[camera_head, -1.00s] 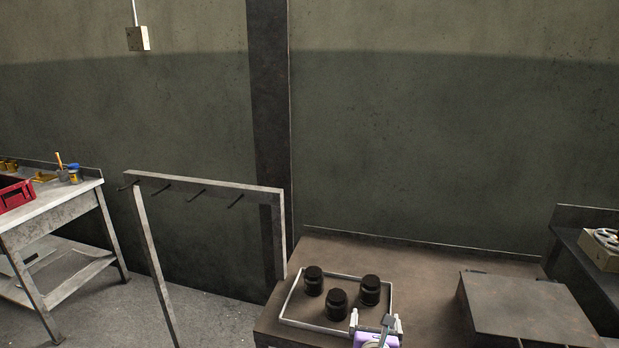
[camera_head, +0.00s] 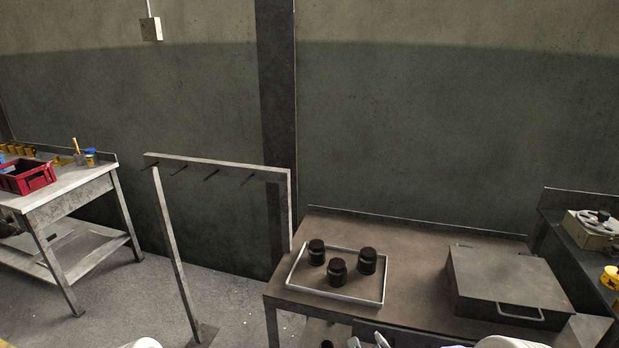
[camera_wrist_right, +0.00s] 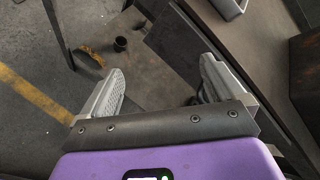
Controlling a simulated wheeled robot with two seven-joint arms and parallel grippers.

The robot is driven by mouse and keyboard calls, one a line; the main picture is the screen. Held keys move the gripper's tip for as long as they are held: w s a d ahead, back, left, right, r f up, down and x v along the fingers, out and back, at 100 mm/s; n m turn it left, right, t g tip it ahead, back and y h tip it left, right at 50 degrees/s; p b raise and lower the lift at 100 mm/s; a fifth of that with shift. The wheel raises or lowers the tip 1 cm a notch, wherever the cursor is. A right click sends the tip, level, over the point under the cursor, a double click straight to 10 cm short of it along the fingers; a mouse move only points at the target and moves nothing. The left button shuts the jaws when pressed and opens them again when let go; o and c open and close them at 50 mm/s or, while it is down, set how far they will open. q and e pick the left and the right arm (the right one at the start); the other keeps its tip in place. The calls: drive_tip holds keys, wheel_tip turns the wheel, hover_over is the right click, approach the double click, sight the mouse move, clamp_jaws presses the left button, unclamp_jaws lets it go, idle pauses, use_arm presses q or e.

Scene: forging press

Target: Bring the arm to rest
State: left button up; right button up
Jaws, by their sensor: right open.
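My right gripper (camera_wrist_right: 163,72) is open and empty in the right wrist view, its two grey fingers wide apart above its purple body. The floor and the side of a table lie beyond it. In the head view only pale tips (camera_head: 367,341) show at the bottom edge, in front of the brown table (camera_head: 420,250); they appear to be this gripper. My left gripper is not in view; a white rounded part of mine shows at the bottom left.
A tray (camera_head: 330,294) with three black jars stands on the brown table, left of a dark lidded box (camera_head: 508,280). A hook rack (camera_head: 222,165) stands left of it. A workbench (camera_head: 70,190) with a red crate (camera_head: 28,178) is far left. A dark cup (camera_wrist_right: 120,44) shows below.

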drive_tip(key=s+a+f+n+g+y+p, duration=0.1)
drive_tip(key=s+f+n+g+p, duration=0.1)
drive_tip(key=s+n, duration=0.6)
drive_tip(key=s+a+f+n+g+y+p, duration=0.1)
drive_tip(key=s+a+f+n+g+y, duration=0.1)
drive_tip(key=s+f+n+g, duration=0.3)
drive_tip(key=s+a+f+n+g+y+p, duration=0.1)
drive_tip(key=s+a+f+n+g+p, duration=0.1)
drive_tip(key=s+f+n+g, duration=0.2)
drive_tip(key=s+f+n, duration=0.3)
drive_tip(key=s+n, duration=0.5)
drive_tip(key=s, duration=0.1)
drive_tip(key=shift+s+y+p, duration=0.25)
drive_tip(key=shift+y+p, duration=0.05)
